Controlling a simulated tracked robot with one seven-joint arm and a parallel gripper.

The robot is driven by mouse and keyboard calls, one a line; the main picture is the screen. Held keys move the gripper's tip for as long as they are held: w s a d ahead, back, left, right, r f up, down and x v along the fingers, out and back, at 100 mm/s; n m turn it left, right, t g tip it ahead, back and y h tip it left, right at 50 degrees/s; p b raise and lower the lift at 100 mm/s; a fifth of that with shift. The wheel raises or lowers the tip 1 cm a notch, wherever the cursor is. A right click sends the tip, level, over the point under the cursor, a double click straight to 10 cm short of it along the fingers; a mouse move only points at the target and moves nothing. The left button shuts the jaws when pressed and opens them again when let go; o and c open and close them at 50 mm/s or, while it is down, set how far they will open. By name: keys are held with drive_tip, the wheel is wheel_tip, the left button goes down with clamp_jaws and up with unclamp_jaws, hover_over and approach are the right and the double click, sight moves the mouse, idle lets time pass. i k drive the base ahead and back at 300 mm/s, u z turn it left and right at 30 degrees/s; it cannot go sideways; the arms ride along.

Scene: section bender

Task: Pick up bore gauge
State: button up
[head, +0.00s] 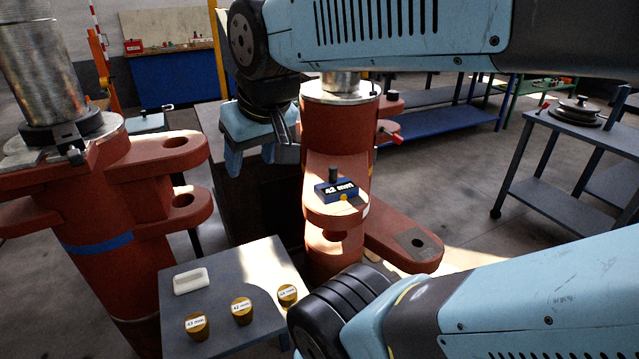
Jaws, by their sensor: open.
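The bore gauge appears to be the blue block with a dark upright knob (336,189) and a label that seems to read 42 mm. It rests on a round lug of the red machine column (336,125), near the middle of the head view. My gripper (262,155) is open and hangs above and to the left of it, beside the column, apart from the gauge. Nothing shows between the fingers, though the far finger is partly hidden.
A small grey table (225,265) holds a white block (190,280) and three brass plugs (242,311). Another red column (95,225) stands at left. A lower red lug (405,245) juts right. A grey cart (570,135) stands far right.

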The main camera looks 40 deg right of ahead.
sight(329, 192)
drive_tip(key=z, duration=0.5)
drive_tip(key=k, duration=1.2)
drive_tip(key=z, duration=1.05)
drive_tip(key=i, duration=1.3)
drive_tip(key=u, duration=0.05)
